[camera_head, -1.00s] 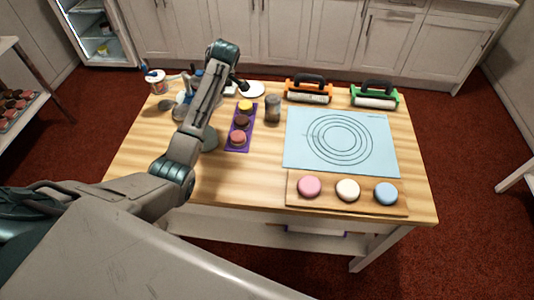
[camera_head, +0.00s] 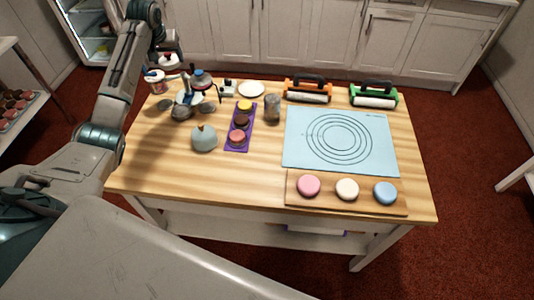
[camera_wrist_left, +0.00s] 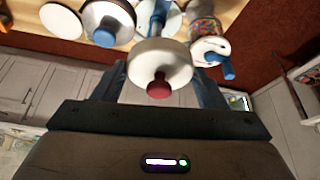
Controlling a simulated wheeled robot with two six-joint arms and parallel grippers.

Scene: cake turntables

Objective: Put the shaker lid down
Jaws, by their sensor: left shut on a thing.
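My left gripper (camera_head: 168,57) is shut on the shaker lid (camera_wrist_left: 160,65), a pale round lid with a dark red knob, which sits between its two fingers in the left wrist view. In the head view the gripper and lid are at the table's back left, seemingly raised near a sprinkle jar (camera_head: 155,82). The jar also shows in the left wrist view (camera_wrist_left: 206,28), apart from the lid in the picture, with a white and blue part at its end. The fingertips are small and partly hidden in the head view. My right gripper is not in view.
A white plate (camera_head: 251,89) and a glass jar (camera_head: 272,109) are farther right. The table's front left is clear.

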